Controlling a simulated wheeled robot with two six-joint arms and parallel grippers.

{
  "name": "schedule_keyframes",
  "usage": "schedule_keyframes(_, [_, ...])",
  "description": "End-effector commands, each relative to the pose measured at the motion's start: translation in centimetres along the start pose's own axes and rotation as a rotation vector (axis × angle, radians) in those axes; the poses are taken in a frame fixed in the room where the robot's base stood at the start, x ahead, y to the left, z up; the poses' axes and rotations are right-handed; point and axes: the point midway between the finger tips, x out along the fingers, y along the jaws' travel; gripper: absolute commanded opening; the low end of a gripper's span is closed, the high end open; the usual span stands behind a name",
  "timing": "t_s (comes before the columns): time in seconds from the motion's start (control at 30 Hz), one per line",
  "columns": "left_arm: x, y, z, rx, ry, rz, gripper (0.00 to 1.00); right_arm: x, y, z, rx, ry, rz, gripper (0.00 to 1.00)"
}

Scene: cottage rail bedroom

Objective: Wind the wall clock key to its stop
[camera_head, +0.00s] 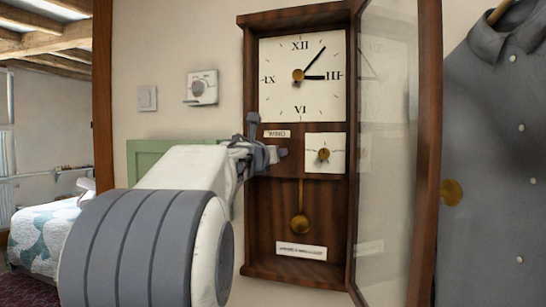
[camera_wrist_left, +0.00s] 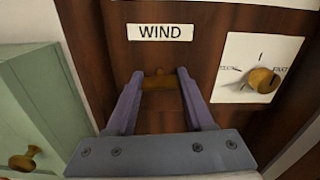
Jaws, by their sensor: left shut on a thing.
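The wooden wall clock (camera_head: 281,222) hangs with its glass door (camera_head: 385,150) open to the right. Its white dial (camera_head: 285,97) shows roman numerals, and a brass pendulum (camera_head: 300,223) hangs below. In the left wrist view, the brass winding key (camera_wrist_left: 158,82) sits under the WIND label (camera_wrist_left: 160,32). My left gripper (camera_wrist_left: 157,92) is shut on the key, one finger on each side of it. In the head view my left gripper (camera_head: 268,150) reaches the clock's left side and hides the key. My right gripper is not in view.
A small white plate with a brass knob (camera_head: 323,155) is just right of the key. A thermostat (camera_head: 201,88) and a light switch (camera_head: 147,98) are on the wall. A green cabinet (camera_wrist_left: 35,115) stands at left. A grey shirt (camera_head: 500,160) hangs at right.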

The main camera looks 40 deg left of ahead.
Motion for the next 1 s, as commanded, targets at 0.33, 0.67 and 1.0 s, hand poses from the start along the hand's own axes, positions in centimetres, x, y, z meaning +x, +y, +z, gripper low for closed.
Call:
schedule_keyframes(0.33, [0.07,0.05,-0.28,0.059,0.005,0.000,0.00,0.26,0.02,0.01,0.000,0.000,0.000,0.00])
schedule_keyframes(0.67, [0.07,0.05,-0.30,0.059,0.006,0.000,0.00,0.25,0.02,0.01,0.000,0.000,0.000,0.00])
schedule_keyframes(1.0, [0.03,0.02,-0.12,0.059,0.002,0.000,0.82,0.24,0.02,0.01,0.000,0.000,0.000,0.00])
